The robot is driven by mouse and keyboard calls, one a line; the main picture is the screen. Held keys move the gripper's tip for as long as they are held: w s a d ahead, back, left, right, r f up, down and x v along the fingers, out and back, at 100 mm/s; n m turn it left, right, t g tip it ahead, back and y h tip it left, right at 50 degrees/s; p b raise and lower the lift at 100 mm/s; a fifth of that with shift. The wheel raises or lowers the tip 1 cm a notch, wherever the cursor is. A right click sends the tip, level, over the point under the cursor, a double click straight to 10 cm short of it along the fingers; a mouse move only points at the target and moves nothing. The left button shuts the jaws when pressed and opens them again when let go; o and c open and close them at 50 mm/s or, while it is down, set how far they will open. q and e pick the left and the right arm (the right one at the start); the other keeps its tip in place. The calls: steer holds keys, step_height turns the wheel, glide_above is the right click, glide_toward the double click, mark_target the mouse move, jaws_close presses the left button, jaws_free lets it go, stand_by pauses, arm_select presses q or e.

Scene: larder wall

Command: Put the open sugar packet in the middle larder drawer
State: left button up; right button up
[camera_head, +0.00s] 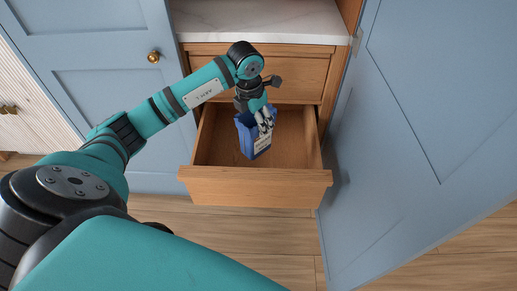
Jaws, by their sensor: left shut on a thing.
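The sugar packet (252,138) is blue with a pale label low on its front. It is upright, slightly tilted, within the opening of the pulled-out wooden drawer (255,187). My left gripper (265,122) is shut on the packet's upper part from above. The fingers and wrist hide part of the packet's top, so I cannot see its opening. I cannot tell whether the packet's base touches the drawer floor. My right gripper is not in view.
A closed wooden drawer front (300,76) sits above the open one, under a pale marble shelf (262,20). An open blue door (415,130) stands close on the right. Blue cabinet doors (85,60) are on the left. The drawer's right half is empty.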

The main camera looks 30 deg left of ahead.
mark_target(257, 154)
arm_select(q)
step_height(257, 154, down, 6)
steer(key=b, duration=0.3)
steer(key=shift+r, duration=0.25)
step_height(257, 154, down, 5)
steer(key=shift+f+b, duration=0.2)
steer(key=shift+b, duration=0.55)
step_height(257, 154, down, 4)
steer(key=shift+f+b, duration=0.2)
steer(key=shift+b, duration=0.15)
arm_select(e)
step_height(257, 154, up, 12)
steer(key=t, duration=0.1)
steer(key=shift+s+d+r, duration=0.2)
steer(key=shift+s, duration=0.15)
arm_select(q)
steer(key=shift+f, duration=0.1)
steer(key=o, duration=1.7)
